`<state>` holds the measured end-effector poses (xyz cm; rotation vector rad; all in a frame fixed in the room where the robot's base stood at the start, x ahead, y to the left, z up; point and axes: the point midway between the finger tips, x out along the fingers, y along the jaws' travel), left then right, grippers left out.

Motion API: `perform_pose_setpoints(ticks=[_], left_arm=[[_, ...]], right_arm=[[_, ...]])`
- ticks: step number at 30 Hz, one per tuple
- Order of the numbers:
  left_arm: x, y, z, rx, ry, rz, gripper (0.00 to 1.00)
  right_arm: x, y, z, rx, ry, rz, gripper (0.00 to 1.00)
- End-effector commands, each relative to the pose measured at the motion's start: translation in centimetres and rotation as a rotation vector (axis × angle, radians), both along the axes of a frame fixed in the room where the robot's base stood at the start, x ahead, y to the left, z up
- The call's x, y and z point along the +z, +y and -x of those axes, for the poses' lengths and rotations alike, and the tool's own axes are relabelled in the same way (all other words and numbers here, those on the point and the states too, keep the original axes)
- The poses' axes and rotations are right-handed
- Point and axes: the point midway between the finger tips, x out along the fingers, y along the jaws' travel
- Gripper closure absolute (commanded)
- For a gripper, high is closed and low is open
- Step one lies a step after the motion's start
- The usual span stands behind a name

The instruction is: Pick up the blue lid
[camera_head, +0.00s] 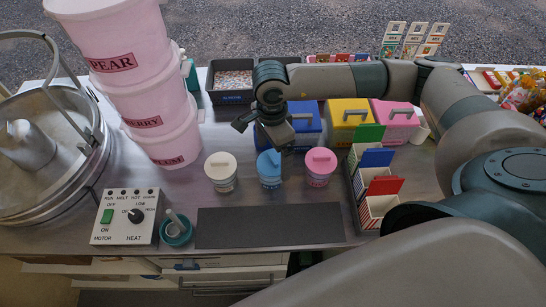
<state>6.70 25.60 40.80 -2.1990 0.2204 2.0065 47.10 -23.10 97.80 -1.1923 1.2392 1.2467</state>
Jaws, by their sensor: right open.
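A small round jar (269,183) with a blue lid (267,160) stands on the counter between a white-lidded and a pink-lidded jar. The lid has a raised bar grip and sits on the jar. Behind and to the right is a larger blue box-shaped lid (308,124) with a grey handle, partly hidden by my gripper. My right gripper (262,134) is open and empty. It appears in front of the larger blue lid and just behind the small one, pointing down; its height above them is hard to judge. My left gripper is not in view.
The white-lidded jar (221,170) and pink-lidded jar (320,165) stand close on either side. Paper boxes (376,208) stand at right, stacked pink tubs (165,110) at left. A dark mat (270,228) in front is clear.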

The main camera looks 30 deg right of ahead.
Motion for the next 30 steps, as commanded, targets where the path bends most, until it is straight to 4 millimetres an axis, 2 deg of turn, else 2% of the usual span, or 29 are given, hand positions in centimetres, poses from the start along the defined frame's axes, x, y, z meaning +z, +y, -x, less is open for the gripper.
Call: perform_pose_setpoints(ticks=[16,21,22,25,26,30], left_arm=[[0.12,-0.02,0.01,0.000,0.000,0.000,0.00],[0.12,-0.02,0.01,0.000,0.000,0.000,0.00],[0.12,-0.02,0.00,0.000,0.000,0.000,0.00],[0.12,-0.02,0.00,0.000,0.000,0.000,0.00],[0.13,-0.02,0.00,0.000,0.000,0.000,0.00],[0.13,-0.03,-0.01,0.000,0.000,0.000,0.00]], right_arm=[[-0.40,-0.01,0.03,0.000,0.000,0.000,0.08],[-0.39,-0.01,0.03,0.000,0.000,0.000,0.49],[-0.39,-0.01,0.03,0.000,0.000,0.000,0.52],[-0.38,-0.01,0.02,0.000,0.000,0.000,0.52],[-0.38,-0.01,0.02,0.000,0.000,0.000,0.56],[-0.37,-0.01,0.02,0.000,0.000,0.000,0.56]])
